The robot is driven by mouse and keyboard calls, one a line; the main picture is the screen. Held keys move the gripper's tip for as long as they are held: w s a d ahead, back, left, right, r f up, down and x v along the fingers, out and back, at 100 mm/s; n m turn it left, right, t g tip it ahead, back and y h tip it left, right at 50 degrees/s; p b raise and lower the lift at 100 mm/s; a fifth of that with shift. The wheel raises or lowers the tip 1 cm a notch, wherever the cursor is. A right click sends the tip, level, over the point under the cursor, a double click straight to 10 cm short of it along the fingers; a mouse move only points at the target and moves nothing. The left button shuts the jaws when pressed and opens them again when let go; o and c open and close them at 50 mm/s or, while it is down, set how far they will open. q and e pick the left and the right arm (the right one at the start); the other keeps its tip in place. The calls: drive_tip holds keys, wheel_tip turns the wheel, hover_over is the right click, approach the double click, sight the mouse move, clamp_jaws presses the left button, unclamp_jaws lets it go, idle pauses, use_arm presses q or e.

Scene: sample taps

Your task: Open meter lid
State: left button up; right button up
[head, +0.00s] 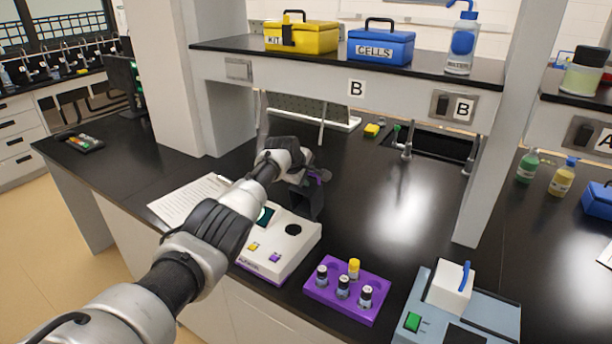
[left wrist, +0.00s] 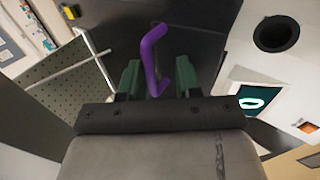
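The meter (head: 272,250) is a white box at the bench's front edge, with a screen, a yellow and a purple button, and a round black well (head: 293,229) that is uncovered. Its dark lid (head: 313,203) stands raised at the back, with a purple handle (head: 321,176). In the left wrist view the handle (left wrist: 152,55) reaches between the green fingers of my left gripper (left wrist: 158,80). The fingers are spread, with gaps visible beside the handle. The well also shows there (left wrist: 276,33). In the head view my wrist partly hides the gripper. My right gripper is not seen.
A purple rack (head: 345,291) with several capped vials stands right of the meter, then a blue-grey device (head: 460,305). A paper sheet (head: 188,199) lies to the left. A shelf (head: 340,65) overhangs the back. The bench right of the lid is clear.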

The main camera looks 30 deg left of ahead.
use_arm(q)
drive_tip(key=shift+s+r, duration=0.1)
drive_tip(key=shift+s+r+p, duration=0.3)
drive_tip(key=shift+r, duration=0.15)
drive_tip(key=b+v, duration=0.1)
drive_tip(key=v, duration=0.8)
drive_tip(key=shift+s+r, duration=0.15)
drive_tip(key=shift+s, duration=0.05)
drive_tip(key=shift+a, duration=0.1)
